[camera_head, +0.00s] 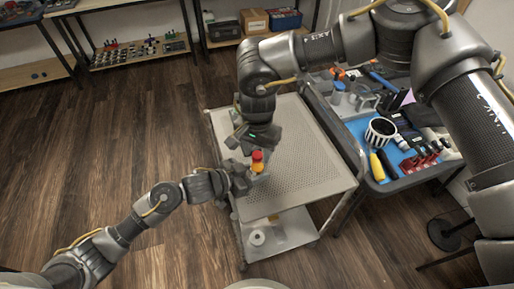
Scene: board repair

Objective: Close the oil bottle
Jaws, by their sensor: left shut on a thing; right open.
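The oil bottle (258,167) is small and yellow-orange with a red top (257,155). It is at the left side of the perforated cart top. My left gripper (250,177) comes in from the left and is shut on the bottle's lower part, which it partly hides. My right gripper (249,143) is open just above and to the left of the red top. I cannot tell whether it touches the top, or whether the top is a cap seated on the bottle.
The perforated cart top (305,170) is otherwise clear. A white roll (257,238) sits on the cart's lower shelf. At right, a tool table with a blue mat (360,132) holds a striped cup (380,131), a yellow-handled screwdriver (376,166) and other tools. Shelves stand behind.

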